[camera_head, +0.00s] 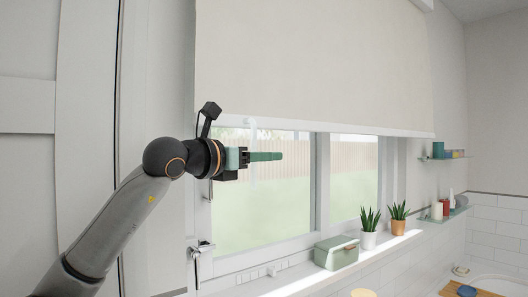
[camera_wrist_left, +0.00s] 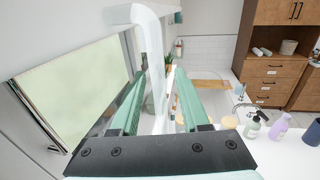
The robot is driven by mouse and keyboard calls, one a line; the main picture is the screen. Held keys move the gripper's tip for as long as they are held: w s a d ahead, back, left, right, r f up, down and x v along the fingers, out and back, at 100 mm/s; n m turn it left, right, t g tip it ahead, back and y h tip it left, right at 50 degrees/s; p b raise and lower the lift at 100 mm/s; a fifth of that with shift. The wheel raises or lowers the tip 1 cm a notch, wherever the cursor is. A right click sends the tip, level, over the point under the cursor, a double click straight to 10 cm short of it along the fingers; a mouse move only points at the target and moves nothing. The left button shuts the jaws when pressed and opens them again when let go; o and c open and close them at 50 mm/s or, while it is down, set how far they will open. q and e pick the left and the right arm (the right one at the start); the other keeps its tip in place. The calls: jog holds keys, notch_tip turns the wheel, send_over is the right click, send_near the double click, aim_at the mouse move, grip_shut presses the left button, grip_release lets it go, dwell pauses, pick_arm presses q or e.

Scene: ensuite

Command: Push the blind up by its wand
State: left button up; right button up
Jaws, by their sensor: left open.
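The cream blind (camera_head: 315,65) hangs over the upper part of the window, with its lower edge above the sill. A slim white wand (camera_head: 253,140) hangs from its lower left part. My left gripper (camera_head: 278,156) has green fingers pointing right, level with the wand just below the blind's edge. In the left wrist view, the wand (camera_wrist_left: 152,50) is a thick white bent bar. It runs down between the two spread fingers of the left gripper (camera_wrist_left: 160,76), with gaps on both sides. Its lower end is hidden behind the gripper body. My right gripper is not in view.
On the sill stand a green box (camera_head: 336,252) and two potted plants (camera_head: 370,228). A window handle (camera_head: 203,248) is below my left arm. Glass shelves (camera_head: 444,214) hold small items at right. The space before the glass is clear.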

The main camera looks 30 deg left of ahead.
pick_arm(q)
jog(key=shift+w, duration=0.2)
grip_shut()
dwell(0.3)
dwell(1.1)
